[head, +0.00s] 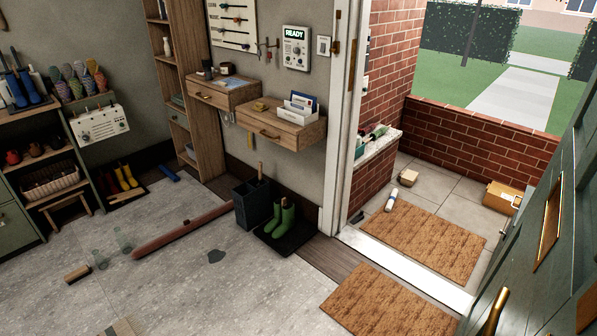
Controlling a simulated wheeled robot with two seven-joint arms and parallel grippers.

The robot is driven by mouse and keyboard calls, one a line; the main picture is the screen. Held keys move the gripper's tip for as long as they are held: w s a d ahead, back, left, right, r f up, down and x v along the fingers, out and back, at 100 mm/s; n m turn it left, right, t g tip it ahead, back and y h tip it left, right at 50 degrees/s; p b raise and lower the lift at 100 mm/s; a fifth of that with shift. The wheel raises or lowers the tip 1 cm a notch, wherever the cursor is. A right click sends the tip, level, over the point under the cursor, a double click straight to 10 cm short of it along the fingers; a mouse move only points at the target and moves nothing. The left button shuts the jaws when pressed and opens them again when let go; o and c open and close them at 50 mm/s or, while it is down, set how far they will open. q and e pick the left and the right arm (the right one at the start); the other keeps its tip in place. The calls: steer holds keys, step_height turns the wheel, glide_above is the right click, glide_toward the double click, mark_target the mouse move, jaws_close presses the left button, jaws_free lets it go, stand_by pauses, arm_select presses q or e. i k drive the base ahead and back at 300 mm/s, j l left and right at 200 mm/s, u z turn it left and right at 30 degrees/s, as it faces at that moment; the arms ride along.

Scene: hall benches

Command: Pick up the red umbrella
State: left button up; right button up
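A long, dull red, rolled shape (165,236) lies on the grey floor left of centre, with a darker patch near its middle. It is the only long red thing on the floor, but I cannot tell for sure that it is the red umbrella. Its right end reaches close to a dark square stand (252,208) by the wall, from which a wooden handle (260,171) sticks up. What else is inside the stand is hidden. Neither of my grippers shows in the head view.
Green boots (281,219) stand on a dark tray (283,243) right of the stand. A brush (77,273) and see-through objects (122,239) lie left of the red shape. A brown mat (385,305) lies before the doorway.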

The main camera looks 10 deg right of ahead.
mark_target(367, 129)
steer(key=i+j+z, duration=0.1)
steer(key=i+j, duration=0.25)
steer(key=j, duration=0.3)
steer(key=i+j+z, duration=0.15)
steer(key=j, duration=0.15)
steer(key=i+j+z, duration=0.1)
steer(key=i+z, duration=0.35)
steer(key=i+j+z, duration=0.25)
steer(key=i+z, duration=0.15)
steer(key=i+l+z, duration=0.15)
steer(key=i+z, duration=0.15)
steer(key=i, duration=0.75)
steer(key=i+j+z, duration=0.15)
steer(key=i+z, duration=0.15)
steer(key=i, duration=0.8)
